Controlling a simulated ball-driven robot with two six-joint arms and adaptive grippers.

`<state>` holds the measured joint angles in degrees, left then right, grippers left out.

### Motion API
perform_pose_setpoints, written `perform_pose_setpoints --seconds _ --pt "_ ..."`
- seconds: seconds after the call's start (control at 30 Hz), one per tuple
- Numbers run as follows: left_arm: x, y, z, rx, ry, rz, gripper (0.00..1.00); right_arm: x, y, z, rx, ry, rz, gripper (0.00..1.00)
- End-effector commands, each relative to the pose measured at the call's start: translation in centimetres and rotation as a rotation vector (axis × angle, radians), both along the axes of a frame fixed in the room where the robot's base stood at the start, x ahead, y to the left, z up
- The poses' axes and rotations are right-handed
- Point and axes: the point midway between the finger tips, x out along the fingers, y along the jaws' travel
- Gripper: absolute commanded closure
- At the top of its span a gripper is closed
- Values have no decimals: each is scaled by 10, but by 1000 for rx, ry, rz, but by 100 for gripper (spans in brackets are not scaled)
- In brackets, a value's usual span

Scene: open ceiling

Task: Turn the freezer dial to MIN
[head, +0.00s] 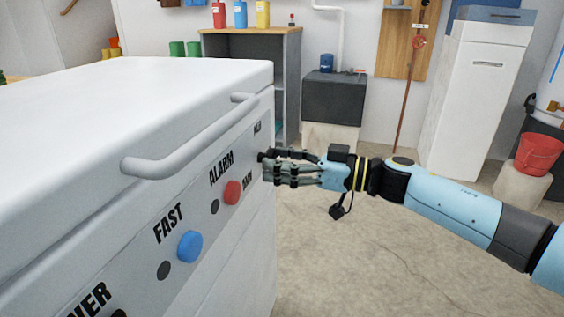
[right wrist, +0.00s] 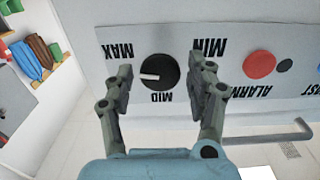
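The freezer dial (right wrist: 160,68) is a round black knob with a white pointer mark, seen in the right wrist view. The mark points to the picture's left, between the labels MAX (right wrist: 118,50) and MID (right wrist: 158,97). The label MIN (right wrist: 208,48) is on the right, partly behind a finger. My right gripper (right wrist: 158,78) is open, with one finger on each side of the dial and small gaps visible. In the head view, my right gripper (head: 268,166) is at the far end of the white freezer's (head: 130,100) front panel and largely hides the dial. My left gripper is out of view.
A freezer handle (head: 190,140) juts out above the panel. A red button (head: 232,192) and a blue button (head: 189,246) are on the panel nearer the camera. The concrete floor (head: 370,265) in front is clear. A workbench (head: 245,40) stands behind.

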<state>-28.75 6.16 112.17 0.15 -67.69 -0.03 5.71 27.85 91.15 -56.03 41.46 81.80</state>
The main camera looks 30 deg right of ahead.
Motion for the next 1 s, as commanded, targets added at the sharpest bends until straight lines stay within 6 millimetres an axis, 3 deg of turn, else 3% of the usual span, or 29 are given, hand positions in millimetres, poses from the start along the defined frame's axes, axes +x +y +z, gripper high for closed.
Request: perform_pose_setpoints --seconds 0.03,0.33,0.77,1.0 --pt "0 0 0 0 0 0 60 0 0 0 0 0 0 53" --pt "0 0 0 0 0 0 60 0 0 0 -1 1 0 91" --pt "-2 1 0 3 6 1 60 0 0 1 -74 -64 0 91" --pt "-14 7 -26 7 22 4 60 0 -1 1 -215 -190 0 91"
